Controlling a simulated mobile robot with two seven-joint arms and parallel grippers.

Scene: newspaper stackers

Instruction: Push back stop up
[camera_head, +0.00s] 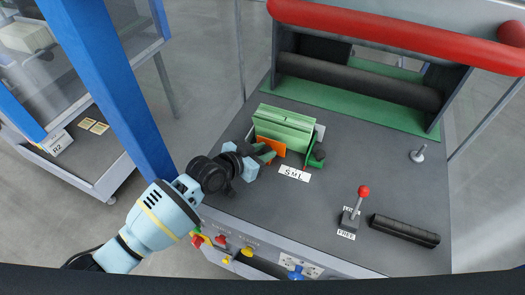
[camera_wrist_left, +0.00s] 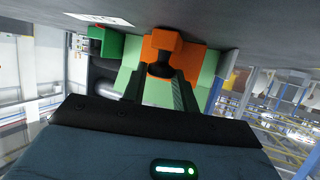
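A light green block-like part (camera_head: 285,128) stands on the dark machine table (camera_head: 320,215), with an orange piece (camera_head: 272,145) at its near left side and a darker green bracket (camera_head: 315,157) at its right. I cannot tell which of these is the back stop. My left gripper (camera_head: 264,152) reaches in from the left, its fingertips close to the orange piece. In the left wrist view, the orange piece (camera_wrist_left: 175,45) lies just beyond my left gripper (camera_wrist_left: 158,82). Its fingers are apart, with light green showing between them. Contact is unclear. My right gripper is out of view.
A label reading SML (camera_head: 293,173) lies before the green part. A red-knobbed lever (camera_head: 357,205) and a black ribbed bar (camera_head: 405,231) are at the right. A red padded bar (camera_head: 400,35) crosses the back. A blue post (camera_head: 115,90) stands left.

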